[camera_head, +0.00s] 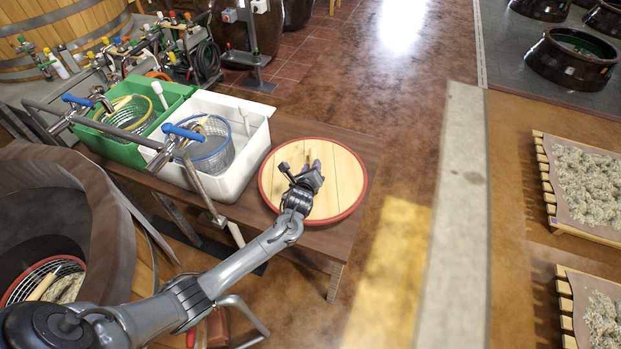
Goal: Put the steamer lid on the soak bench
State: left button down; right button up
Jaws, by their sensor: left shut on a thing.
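The steamer lid (343,187) is a round, pale wooden disc with a red rim. It is level over the right end of the brown soak bench (300,239); I cannot tell whether it rests fully on the top or is just above it. My left gripper (303,176) is over the middle of the lid and shut on it, with the arm reaching in from the lower left. The gripper hides the part it grips. My right gripper is not in view.
A white tub (254,150) and a green tub (112,150), each with a basket, stand on the bench left of the lid. A large wooden vat (95,215) is at lower left. A pale beam (458,215) and trays of grain (592,180) are at right.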

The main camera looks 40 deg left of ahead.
pick_arm(q)
jog(key=shift+w+a+f, duration=0.2)
jog(key=shift+a, duration=0.2)
jog(key=shift+f+b, duration=0.9)
jog(key=shift+f, duration=1.05)
jog(key=shift+f, duration=0.1)
jog(key=c, duration=0.8)
grip_release()
jog(key=shift+f, duration=0.15)
